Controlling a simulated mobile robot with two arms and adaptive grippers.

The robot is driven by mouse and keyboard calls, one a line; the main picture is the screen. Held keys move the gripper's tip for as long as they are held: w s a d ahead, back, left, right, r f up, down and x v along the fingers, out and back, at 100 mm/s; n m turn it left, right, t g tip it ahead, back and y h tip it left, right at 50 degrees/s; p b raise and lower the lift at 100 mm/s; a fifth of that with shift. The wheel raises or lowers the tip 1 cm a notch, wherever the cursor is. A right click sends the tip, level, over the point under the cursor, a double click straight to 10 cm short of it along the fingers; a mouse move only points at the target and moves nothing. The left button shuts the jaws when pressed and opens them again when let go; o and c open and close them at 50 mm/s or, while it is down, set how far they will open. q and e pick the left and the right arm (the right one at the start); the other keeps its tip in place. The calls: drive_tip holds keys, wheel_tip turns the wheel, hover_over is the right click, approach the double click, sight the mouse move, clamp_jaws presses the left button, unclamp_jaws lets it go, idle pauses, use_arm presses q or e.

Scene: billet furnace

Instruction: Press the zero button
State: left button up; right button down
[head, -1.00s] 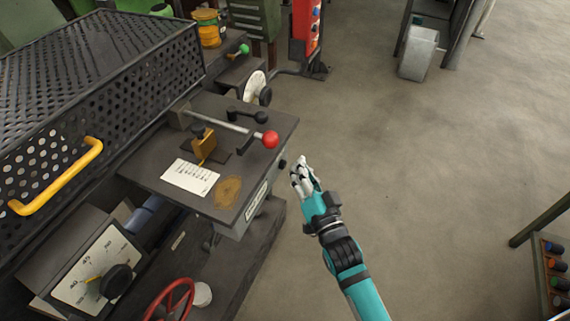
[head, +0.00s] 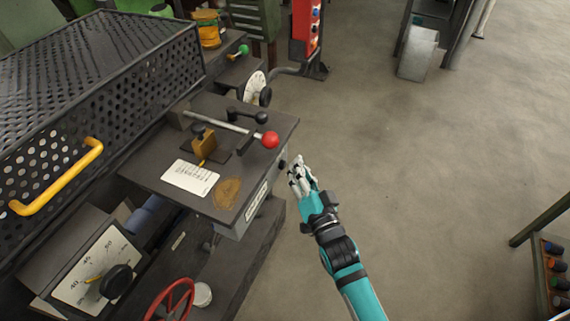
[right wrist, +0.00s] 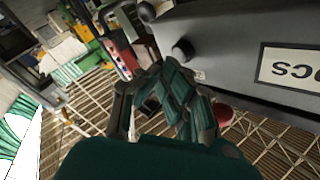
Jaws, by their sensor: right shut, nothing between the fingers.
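A small dark round button (head: 283,164) sticks out of the right side face of the grey machine box (head: 262,180); I cannot read a zero mark on it. It also shows in the right wrist view (right wrist: 183,50), just beyond the fingertips. My right gripper (head: 296,164) is shut and empty, just right of this button. A small gap seems to lie between them; contact cannot be told for sure. My left gripper is not in view.
A lever with a red ball (head: 270,139) lies across the box top, close to my right fingers. A white label (head: 257,200) is on the side face. A perforated guard (head: 110,80) with a yellow handle (head: 58,178) stands left. The floor (head: 420,180) to the right is clear.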

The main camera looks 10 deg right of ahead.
drive_tip(key=shift+w+a, duration=0.35)
drive_tip(key=shift+a, duration=0.15)
idle(0.8)
idle(0.4)
drive_tip(key=shift+s+d+p, duration=0.4)
drive_tip(key=shift+s+d, duration=0.15)
drive_tip(key=shift+d, duration=0.25)
drive_tip(key=shift+s+d+p, duration=0.45)
drive_tip(key=shift+s+d, duration=0.25)
drive_tip(key=shift+d, duration=0.35)
drive_tip(key=shift+s+d+p, duration=0.4)
drive_tip(key=shift+s+d, duration=0.3)
drive_tip(key=shift+d, duration=0.3)
